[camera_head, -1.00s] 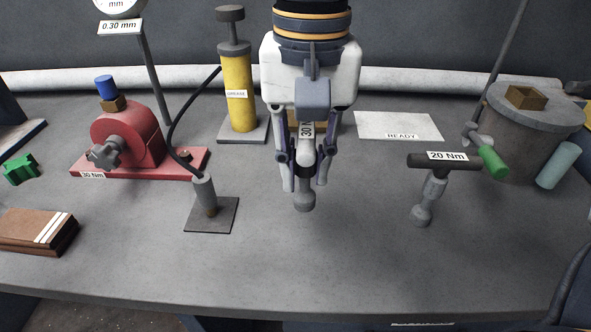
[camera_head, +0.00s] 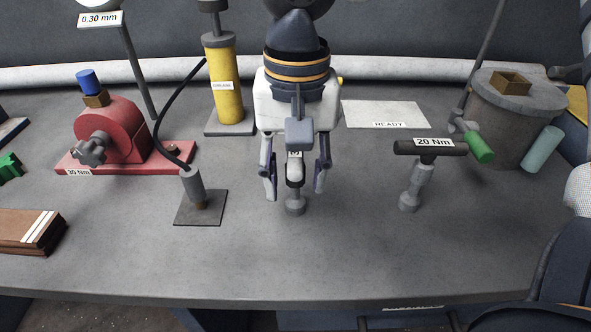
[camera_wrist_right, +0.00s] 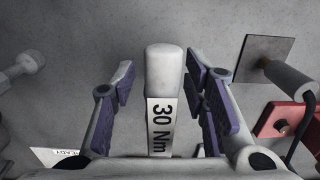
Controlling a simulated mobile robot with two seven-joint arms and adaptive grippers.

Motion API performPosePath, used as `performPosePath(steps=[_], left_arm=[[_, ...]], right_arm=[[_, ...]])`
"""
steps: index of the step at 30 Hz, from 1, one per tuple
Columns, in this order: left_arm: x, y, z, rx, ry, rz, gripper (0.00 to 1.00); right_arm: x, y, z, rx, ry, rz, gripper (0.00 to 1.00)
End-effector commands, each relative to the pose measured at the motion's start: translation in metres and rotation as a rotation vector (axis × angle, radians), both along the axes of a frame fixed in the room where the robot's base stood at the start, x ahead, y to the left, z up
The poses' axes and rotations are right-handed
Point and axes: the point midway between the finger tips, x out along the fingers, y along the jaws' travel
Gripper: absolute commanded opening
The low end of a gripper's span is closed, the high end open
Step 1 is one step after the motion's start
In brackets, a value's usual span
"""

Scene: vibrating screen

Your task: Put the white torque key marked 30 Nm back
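The white torque key marked 30 Nm (camera_head: 295,178) stands on the grey bench, its grey socket end down, partly hidden in the head view by my right gripper (camera_head: 295,188). In the right wrist view, its white handle with the 30 Nm label (camera_wrist_right: 163,100) lies between the purple-padded fingers of my right gripper (camera_wrist_right: 163,100). A gap shows on each side of the handle, so the fingers are open around it and apart from it. My left gripper is not in view.
A black-handled 20 Nm key (camera_head: 430,149) stands to the right. A red fixture labelled 30 Nm (camera_head: 110,135), a corded grey tool on a plate (camera_head: 195,190) and a yellow grease cylinder (camera_head: 223,85) are to the left. A READY card (camera_head: 385,112) lies behind.

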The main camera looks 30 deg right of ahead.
Motion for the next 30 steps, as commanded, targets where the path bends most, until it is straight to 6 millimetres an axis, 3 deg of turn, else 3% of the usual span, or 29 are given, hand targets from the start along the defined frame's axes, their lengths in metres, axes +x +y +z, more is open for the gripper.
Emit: performPosePath(steps=[5, 12, 18, 22, 30], left_arm=[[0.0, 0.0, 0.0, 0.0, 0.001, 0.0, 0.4], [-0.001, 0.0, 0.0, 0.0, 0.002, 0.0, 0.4], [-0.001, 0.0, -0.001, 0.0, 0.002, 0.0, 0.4], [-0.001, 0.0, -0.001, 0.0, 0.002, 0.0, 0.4], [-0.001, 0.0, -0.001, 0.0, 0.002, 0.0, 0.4]], right_arm=[[0.001, 0.0, 0.01, 0.001, -0.003, -0.001, 0.41], [0.001, 0.0, 0.074, 0.002, -0.006, -0.002, 0.41], [0.0, -0.001, 0.113, 0.0, -0.001, -0.001, 0.41], [0.0, -0.001, 0.123, 0.0, 0.0, 0.0, 0.41], [0.0, -0.001, 0.124, 0.0, 0.0, 0.0, 0.41]])
